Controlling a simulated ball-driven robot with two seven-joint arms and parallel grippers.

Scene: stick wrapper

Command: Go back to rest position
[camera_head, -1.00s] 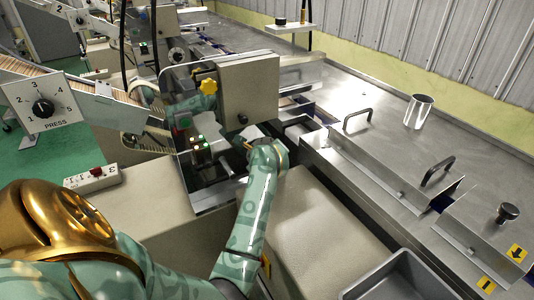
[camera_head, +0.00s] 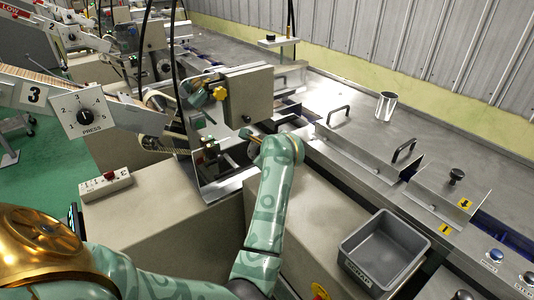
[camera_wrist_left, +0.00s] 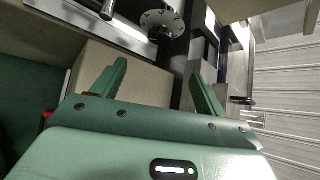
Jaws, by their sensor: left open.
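My left arm (camera_head: 270,205) reaches up from the lower left in the head view, and its wrist (camera_head: 281,150) is beside the wrapper machine (camera_head: 250,96). The gripper fingers are hard to make out there. In the left wrist view my left gripper (camera_wrist_left: 160,84) is open, with two green fingers wide apart and nothing between them. My right gripper is not in view.
A grey tray (camera_head: 348,246) sits at the lower right of the head view. A PRESS dial panel (camera_head: 88,110) and red-button box (camera_head: 106,185) are at the left.

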